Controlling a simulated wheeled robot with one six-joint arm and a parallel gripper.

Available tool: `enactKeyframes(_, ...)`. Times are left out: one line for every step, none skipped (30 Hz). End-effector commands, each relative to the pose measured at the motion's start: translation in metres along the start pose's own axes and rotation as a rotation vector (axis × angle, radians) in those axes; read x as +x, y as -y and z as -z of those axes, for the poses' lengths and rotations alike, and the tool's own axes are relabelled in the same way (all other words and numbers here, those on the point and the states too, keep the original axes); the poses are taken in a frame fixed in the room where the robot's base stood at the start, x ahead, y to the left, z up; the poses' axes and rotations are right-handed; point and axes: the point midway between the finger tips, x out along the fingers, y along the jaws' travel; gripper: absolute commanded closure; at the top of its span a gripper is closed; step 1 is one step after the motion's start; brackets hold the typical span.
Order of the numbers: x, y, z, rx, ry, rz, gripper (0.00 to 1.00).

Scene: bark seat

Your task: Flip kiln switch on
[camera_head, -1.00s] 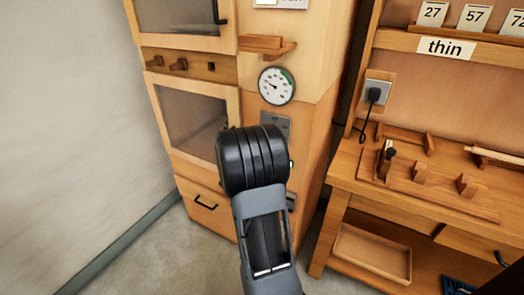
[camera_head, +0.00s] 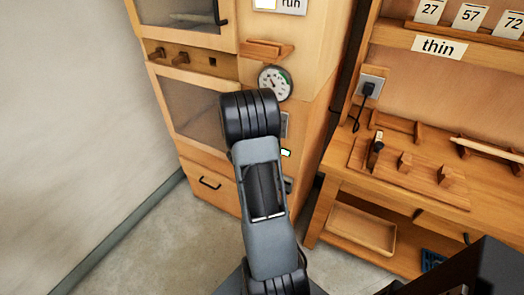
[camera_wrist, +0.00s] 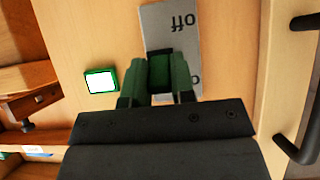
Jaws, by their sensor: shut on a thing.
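The kiln is a tall wooden cabinet (camera_head: 225,165) with a dark-windowed door. Its grey switch plate (camera_wrist: 171,27) reads "off" upside down in the wrist view, with part of another word near its lower edge. My gripper (camera_wrist: 160,72) is at this plate, shut on a dark green-tinted block between its fingers, apparently the switch lever (camera_wrist: 160,74). The fingers hide most of the lever and part of the plate. A green-framed lamp (camera_wrist: 101,80) beside the plate glows white; it also shows in the head view (camera_head: 286,153). My arm hides the gripper there.
A round gauge (camera_head: 275,82) and a small wooden shelf (camera_head: 268,49) are above the switch. A dark door handle (camera_wrist: 298,150) stands out at the wrist view's right. A workbench (camera_head: 400,180) with wooden holders stands right of the kiln.

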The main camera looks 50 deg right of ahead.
Motion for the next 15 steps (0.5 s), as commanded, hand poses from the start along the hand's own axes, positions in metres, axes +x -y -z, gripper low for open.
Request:
enactKeyframes(0.0005, -0.0003, -0.0013, 0.0, 0.003, 0.0, 1.0)
enactKeyframes(0.0004, -0.0003, -0.0013, 0.0, 0.003, 0.0, 1.0)
enactKeyframes(0.0004, -0.0003, -0.0012, 0.0, 0.003, 0.0, 1.0)
enactKeyframes(0.0004, -0.0003, -0.0013, 0.0, 0.003, 0.0, 1.0)
enactKeyframes(0.0004, -0.0003, -0.0012, 0.0, 0.003, 0.0, 1.0)
enactKeyframes(0.0004, -0.0003, -0.0012, 0.0, 0.003, 0.0, 0.75)
enactKeyframes(0.0004, -0.0003, -0.0012, 0.0, 0.002, 0.0, 0.72)
enactKeyframes(0.0004, -0.0003, -0.0011, 0.0, 0.002, 0.0, 0.69)
enactKeyframes(0.0003, -0.0003, -0.001, 0.0, 0.002, 0.0, 0.65)
enactKeyframes(0.0003, -0.0002, -0.0009, 0.0, 0.002, 0.0, 0.62)
enactKeyframes(0.0003, -0.0002, -0.0008, 0.0, 0.001, 0.0, 0.59)
enactKeyframes(0.0002, -0.0001, -0.0007, 0.0, 0.001, 0.0, 0.56)
enactKeyframes(0.0002, -0.0001, -0.0007, 0.0, 0.001, 0.0, 0.53)
enactKeyframes(0.0001, 0.0, -0.0006, 0.0, 0.001, 0.0, 0.51)
enactKeyframes(0.0001, 0.0, -0.0005, 0.0, 0.001, 0.0, 0.51)
